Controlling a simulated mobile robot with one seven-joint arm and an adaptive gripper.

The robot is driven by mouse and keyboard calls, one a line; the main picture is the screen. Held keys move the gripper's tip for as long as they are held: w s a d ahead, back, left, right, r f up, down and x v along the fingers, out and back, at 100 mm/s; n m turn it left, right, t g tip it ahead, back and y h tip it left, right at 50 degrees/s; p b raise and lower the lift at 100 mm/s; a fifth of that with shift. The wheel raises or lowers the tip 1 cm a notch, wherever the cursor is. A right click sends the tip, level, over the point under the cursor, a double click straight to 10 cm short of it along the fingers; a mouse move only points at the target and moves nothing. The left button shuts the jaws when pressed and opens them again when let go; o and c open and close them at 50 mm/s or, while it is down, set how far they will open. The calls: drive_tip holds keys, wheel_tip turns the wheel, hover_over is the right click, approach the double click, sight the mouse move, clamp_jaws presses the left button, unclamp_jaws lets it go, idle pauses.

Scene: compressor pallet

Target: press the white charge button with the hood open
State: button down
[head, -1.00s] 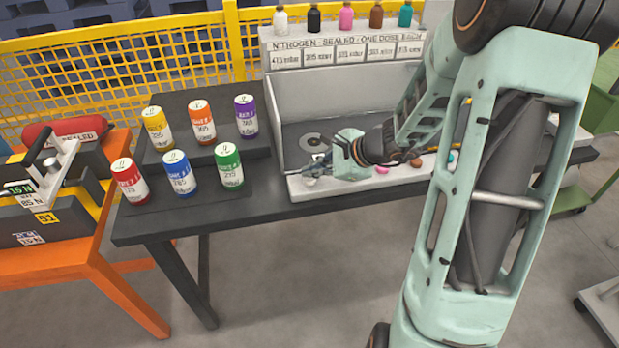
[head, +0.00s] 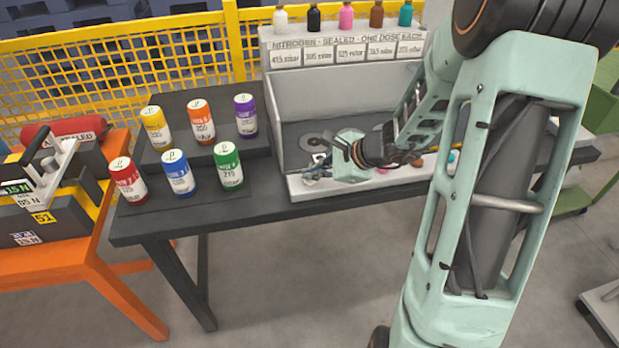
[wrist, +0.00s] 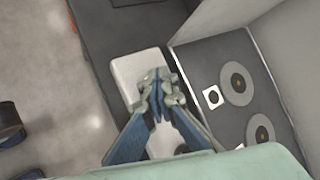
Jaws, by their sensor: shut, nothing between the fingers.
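My gripper (head: 316,172) is shut and empty, with its fingertips low over the left end of the pale front ledge (head: 345,184). In the wrist view the shut fingertips (wrist: 156,82) overlap the pale ledge (wrist: 128,68). The white charge button is not clearly visible; the fingers cover that part of the ledge. I cannot tell whether they touch it. Behind the ledge, the grey enclosure (head: 345,95) is open to view, with round discs (wrist: 237,82) on its floor.
Pink (head: 381,170), brown (head: 416,162) and teal (head: 454,156) buttons lie further right along the ledge. Several coloured cans, including a green one (head: 228,165), stand left of the enclosure. Small bottles (head: 345,16) stand on the back shelf. A yellow mesh fence (head: 130,70) is behind.

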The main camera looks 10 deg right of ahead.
sight(312, 181)
idle(0.4)
drive_tip(key=shift+r+p, duration=0.75)
drive_tip(key=shift+r, duration=0.25)
drive_tip(key=shift+r, duration=0.1)
drive_tip(key=shift+r+p, duration=1.8)
drive_tip(key=shift+r, duration=0.6)
